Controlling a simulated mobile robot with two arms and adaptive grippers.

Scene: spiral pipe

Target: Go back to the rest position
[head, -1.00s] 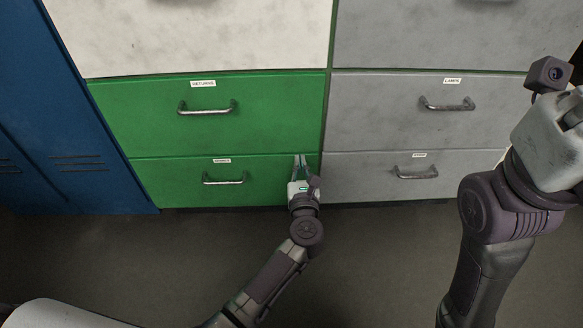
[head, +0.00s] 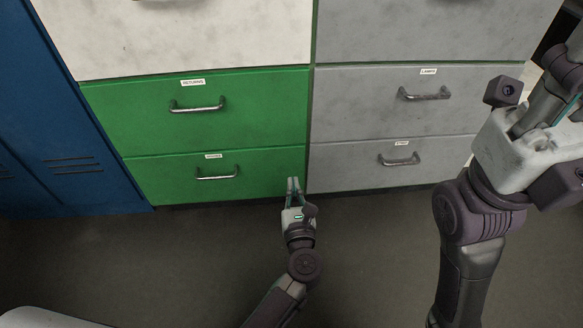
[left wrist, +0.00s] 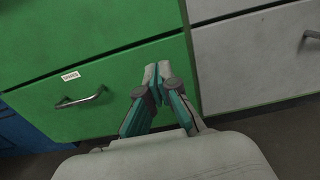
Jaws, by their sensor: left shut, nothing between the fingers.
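My left gripper (head: 293,184) is in front of the lower right corner of the green lower drawer (head: 260,173). It is shut and empty. In the left wrist view its fingertips (left wrist: 157,72) are together, with the green drawer front (left wrist: 120,95) behind them and its handle (left wrist: 80,98) to their left. My right arm stands raised at the right of the head view. The fingers of its gripper are not clearly seen there, as the wrist and the picture edge hide them.
The green upper drawer (head: 250,110) is labelled RETURNS and is shut. Grey drawers (head: 370,110) with handles stand to the right, also shut. A blue locker (head: 60,120) is at the left. The dark floor (head: 200,250) in front is clear.

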